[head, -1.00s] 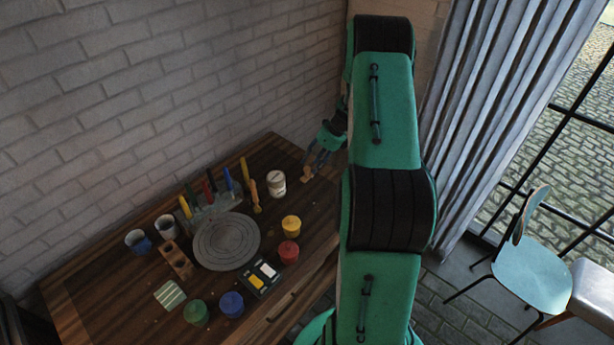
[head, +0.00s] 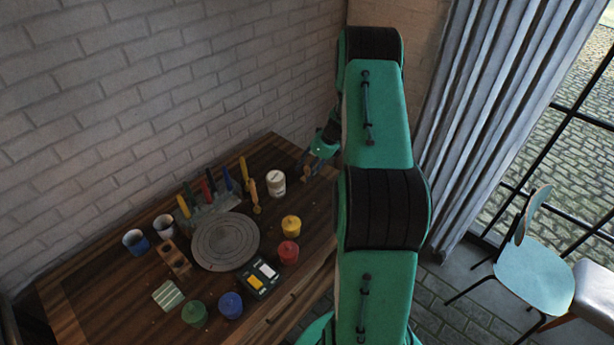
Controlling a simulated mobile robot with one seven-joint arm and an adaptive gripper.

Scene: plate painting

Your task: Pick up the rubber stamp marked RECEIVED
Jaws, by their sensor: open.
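A small wooden piece (head: 305,173), which looks like a stamp, stands on the table near its far right corner. Any marking on it is too small to read. My gripper (head: 311,166) is open, with its fingers low over the table beside this piece. The fingers partly overlap the piece in the picture. I cannot tell whether they are around it or only next to it. Part of the gripper is hidden behind my arm.
A white jar (head: 276,183) stands just left of the gripper. A round grey turntable (head: 225,242) is mid-table, with a tool rack (head: 215,206) behind it. Yellow (head: 291,226), red (head: 288,252), blue (head: 230,305) and green (head: 195,314) pots line the front. A brick wall stands behind.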

